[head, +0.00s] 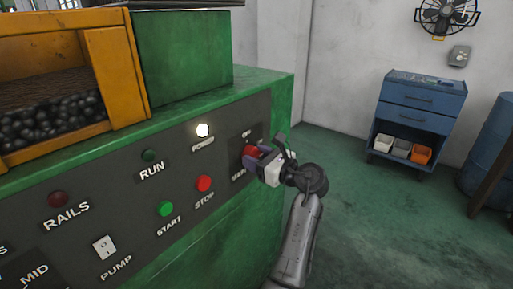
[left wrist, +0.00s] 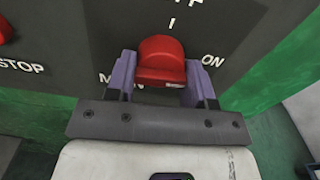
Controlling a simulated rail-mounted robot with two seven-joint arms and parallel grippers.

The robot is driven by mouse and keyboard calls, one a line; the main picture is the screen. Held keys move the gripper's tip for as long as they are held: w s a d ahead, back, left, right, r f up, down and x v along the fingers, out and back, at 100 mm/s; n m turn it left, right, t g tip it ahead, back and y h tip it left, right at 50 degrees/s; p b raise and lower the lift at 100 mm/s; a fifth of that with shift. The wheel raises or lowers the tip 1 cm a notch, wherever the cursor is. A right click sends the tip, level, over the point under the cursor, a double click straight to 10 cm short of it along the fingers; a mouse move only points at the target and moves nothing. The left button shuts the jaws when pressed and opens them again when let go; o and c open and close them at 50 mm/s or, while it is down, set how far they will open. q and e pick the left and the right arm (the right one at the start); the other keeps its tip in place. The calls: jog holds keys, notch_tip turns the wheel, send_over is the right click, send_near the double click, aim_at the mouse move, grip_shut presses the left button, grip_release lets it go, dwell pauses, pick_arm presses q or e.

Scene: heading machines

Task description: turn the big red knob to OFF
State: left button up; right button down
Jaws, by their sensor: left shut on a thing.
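The big red knob (head: 251,152) is on the right end of the machine's dark control panel. In the left wrist view the red knob (left wrist: 161,58) sits between two purple fingers, with the word ON to its right and a partly cut-off label above it. A short white tick mark shows just above the knob. My left gripper (head: 258,160) is at the panel, shut on the knob, and partly hides it and its labels in the head view. The same gripper (left wrist: 162,80) fills the lower part of the wrist view. My right gripper is not in view.
The panel also holds a red STOP button (head: 204,183), a green START button (head: 166,208), a lit white POWER lamp (head: 203,130) and a PUMP switch (head: 105,246). A blue cabinet (head: 417,98) stands at the back right. Green floor between is clear.

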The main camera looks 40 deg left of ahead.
pick_arm(q)
jog(key=shift+r+n+p, duration=0.25)
jog(key=shift+n+p, duration=1.35)
jog(key=shift+p, duration=2.25)
jog(key=shift+n+p, duration=0.7)
jog(key=shift+n, duration=0.1)
jog(key=n+p, duration=0.1)
jog(key=n, duration=0.1)
jog(key=shift+f+n, duration=0.15)
jog(key=shift+n, duration=0.25)
jog(key=n, duration=0.2)
jog(key=shift+n, duration=0.4)
jog(key=n, duration=0.3)
jog(key=shift+w, duration=0.1)
jog(key=shift+n+b, duration=0.35)
jog(key=shift+n, duration=1.35)
